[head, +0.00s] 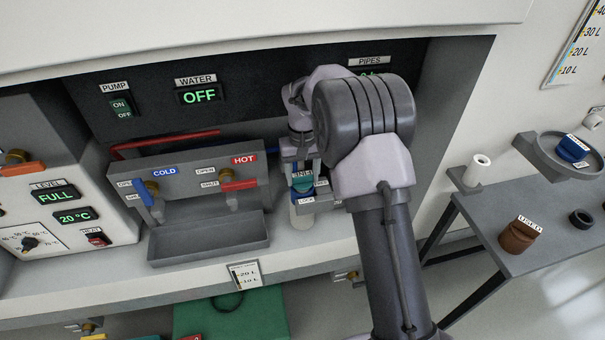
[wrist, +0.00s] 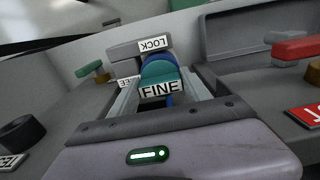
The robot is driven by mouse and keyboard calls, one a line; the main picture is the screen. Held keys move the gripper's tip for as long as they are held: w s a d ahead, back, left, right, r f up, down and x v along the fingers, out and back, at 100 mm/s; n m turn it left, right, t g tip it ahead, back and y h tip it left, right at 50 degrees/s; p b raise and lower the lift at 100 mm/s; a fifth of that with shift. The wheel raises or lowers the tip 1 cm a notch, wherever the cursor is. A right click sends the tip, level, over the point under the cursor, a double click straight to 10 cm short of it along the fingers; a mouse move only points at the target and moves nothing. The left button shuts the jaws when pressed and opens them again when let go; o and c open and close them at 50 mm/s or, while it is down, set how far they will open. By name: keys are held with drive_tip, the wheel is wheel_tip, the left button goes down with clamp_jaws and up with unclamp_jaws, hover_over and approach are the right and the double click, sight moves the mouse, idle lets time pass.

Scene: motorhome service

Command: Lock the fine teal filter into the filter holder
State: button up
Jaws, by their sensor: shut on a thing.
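The teal filter (head: 301,187), labelled FINE, sits upright at the filter holder (head: 331,204), beside the sink. It also shows in the wrist view (wrist: 158,72), between my fingers, with a blue part behind it. My gripper (head: 302,168) is shut on the filter from above. In the wrist view my gripper (wrist: 160,92) has one finger on each side of it. The grey holder (wrist: 124,52) carries a LOCK label behind the filter and a partly hidden label ending in EE at its left. The arm hides part of the holder in the head view.
The sink (head: 210,240) with blue and red tap levers is left of my gripper. A brown USED filter (head: 518,236) and a black ring (head: 582,218) are on the side table. A blue piece (head: 572,149) lies in a grey dish (head: 548,160).

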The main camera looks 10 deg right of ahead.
drive_tip(key=shift+f, duration=0.9)
drive_tip(key=o, duration=1.5)
wheel_tip(320, 180, up, 8)
drive_tip(key=p, duration=0.4)
drive_tip(key=shift+f, duration=0.25)
